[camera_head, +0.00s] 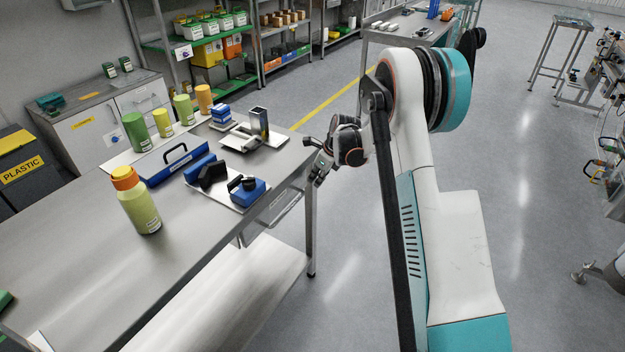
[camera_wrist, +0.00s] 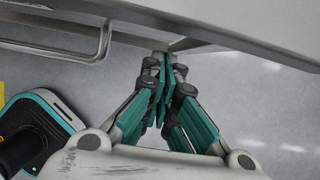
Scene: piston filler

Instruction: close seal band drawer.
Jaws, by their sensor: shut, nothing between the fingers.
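The steel workbench (camera_head: 75,255) runs along the left of the head view. Under its right edge sits a grey metal drawer (camera_head: 281,206), which I take to be the seal band drawer. How far it stands out is hard to tell. In the wrist view a bent metal bar (camera_wrist: 60,50) at the upper left looks like its handle. My gripper (camera_head: 318,178) is beside the bench's far right corner, pointing down. In the wrist view my gripper (camera_wrist: 164,62) is shut and empty, its tips just below the pale edge (camera_wrist: 240,30) that crosses the top.
On the bench stand a yellow-green bottle with an orange cap (camera_head: 138,205), several other bottles, a blue toolbox (camera_head: 178,160) and a blue device (camera_head: 246,190). A bench leg (camera_head: 310,235) stands near my gripper.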

